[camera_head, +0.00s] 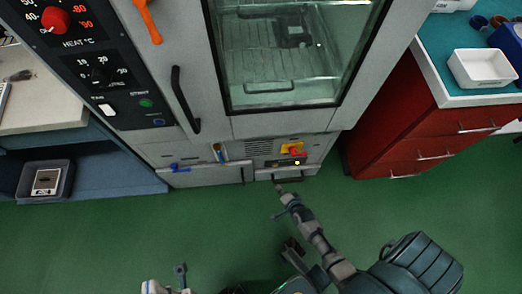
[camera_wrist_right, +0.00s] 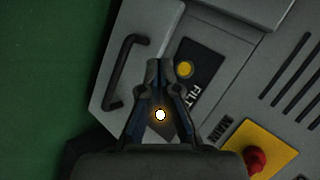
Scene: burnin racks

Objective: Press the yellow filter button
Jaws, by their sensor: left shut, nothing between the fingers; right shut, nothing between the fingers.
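The yellow filter button (camera_wrist_right: 184,69) is a small round button on a dark label marked "FILT…" in the right wrist view. My right gripper (camera_wrist_right: 160,66) is shut and empty, with its fingertips just left of the button. Part of the label lies behind the fingers, and I cannot tell whether the tips touch the panel. In the head view my right gripper (camera_head: 279,189) is low in front of the cabinet's lower panel, where I cannot clearly make out the button. My left gripper (camera_head: 180,271) shows only partly at the bottom edge, shut and away from the cabinet.
A red main switch on a yellow plate (camera_head: 292,148) sits near the filter label. A drawer handle (camera_wrist_right: 124,72) is left of my fingers in the wrist view. A blue valve handle (camera_head: 178,168) is further left. Red drawers (camera_head: 420,130) stand right; green floor is clear.

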